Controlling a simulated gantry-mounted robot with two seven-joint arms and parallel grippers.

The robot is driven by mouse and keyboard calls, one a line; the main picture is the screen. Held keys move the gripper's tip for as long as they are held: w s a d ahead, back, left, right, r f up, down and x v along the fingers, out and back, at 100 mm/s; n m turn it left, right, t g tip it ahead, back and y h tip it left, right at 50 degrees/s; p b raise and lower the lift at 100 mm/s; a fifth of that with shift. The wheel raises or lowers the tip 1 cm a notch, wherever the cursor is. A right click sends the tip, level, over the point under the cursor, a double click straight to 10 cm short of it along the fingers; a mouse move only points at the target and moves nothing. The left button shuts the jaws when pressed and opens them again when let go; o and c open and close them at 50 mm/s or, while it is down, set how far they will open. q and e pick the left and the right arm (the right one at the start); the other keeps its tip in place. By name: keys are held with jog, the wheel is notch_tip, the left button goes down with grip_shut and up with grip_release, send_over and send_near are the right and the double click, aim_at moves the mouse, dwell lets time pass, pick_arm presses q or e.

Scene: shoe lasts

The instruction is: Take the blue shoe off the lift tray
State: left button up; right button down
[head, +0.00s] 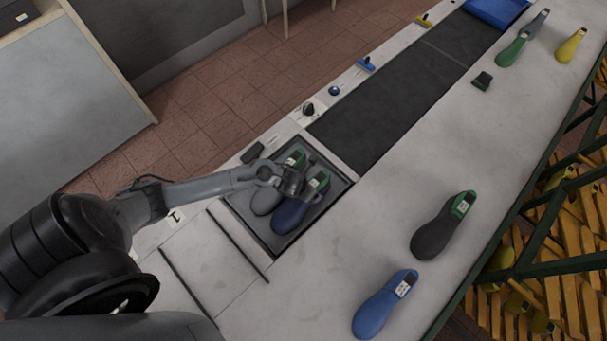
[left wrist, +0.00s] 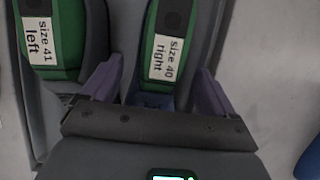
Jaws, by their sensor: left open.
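The blue shoe last (head: 289,216) lies in the dark lift tray (head: 334,196), with a green top and a white label. In the left wrist view its green top (left wrist: 172,25) reads "size 40 right". A grey last (head: 264,201) lies beside it on the left; its label reads "size 41 left" in the left wrist view (left wrist: 52,35). My left gripper (head: 306,184) is over the tray at the blue last's green end. Its open fingers (left wrist: 155,80) stand either side of that green end; contact cannot be told. My right gripper is not in view.
A dark last (head: 436,231) and a brighter blue last (head: 379,308) lie on the grey bench to the right. A black belt (head: 390,100) runs to a blue bin (head: 496,12). Several lasts stand at the far right. The bench between tray and right-hand lasts is clear.

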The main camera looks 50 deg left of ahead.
pick_arm(q)
jog(key=shift+x, duration=0.75)
grip_shut()
jog(key=shift+r, duration=0.1)
